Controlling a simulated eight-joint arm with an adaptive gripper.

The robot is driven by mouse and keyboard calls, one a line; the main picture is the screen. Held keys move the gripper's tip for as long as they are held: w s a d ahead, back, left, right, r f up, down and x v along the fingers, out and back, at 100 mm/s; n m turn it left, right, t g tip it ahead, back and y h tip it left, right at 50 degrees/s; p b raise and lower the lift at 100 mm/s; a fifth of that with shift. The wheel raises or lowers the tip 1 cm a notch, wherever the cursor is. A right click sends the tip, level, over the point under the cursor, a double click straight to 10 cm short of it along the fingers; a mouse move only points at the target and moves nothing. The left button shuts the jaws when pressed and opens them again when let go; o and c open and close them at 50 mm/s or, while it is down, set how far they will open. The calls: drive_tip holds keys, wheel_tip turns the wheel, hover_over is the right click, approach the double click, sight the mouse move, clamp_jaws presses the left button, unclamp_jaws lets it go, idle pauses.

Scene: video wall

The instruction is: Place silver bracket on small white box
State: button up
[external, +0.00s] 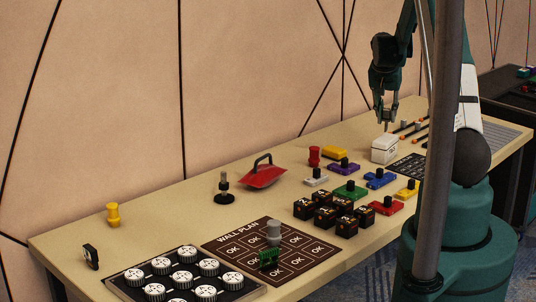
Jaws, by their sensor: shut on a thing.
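The small white box (384,150) stands on the table near its far right part, its light lid upward. My gripper (387,120) is directly above the box in the picture, pointing down, with a small gap between the fingertips and the lid. Its jaws are shut on a small greyish thing, apparently the silver bracket; at this size it can hardly be told apart from the fingers. No other silver bracket can be made out on the table.
Blue (380,179), purple (343,168) and yellow (334,152) pieces and a red cylinder (314,156) stand near the box. Orange-tipped sticks (411,135) lie right of the box. The table's left back is fairly clear.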

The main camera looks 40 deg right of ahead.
drive_tip(key=shift+f, duration=1.2)
drive_tip(key=shift+f, duration=0.1)
drive_tip(key=o, duration=1)
drive_tip(key=shift+p+v, duration=0.4)
drive_tip(key=shift+v, duration=5.75)
drive_tip(key=shift+a, duration=0.1)
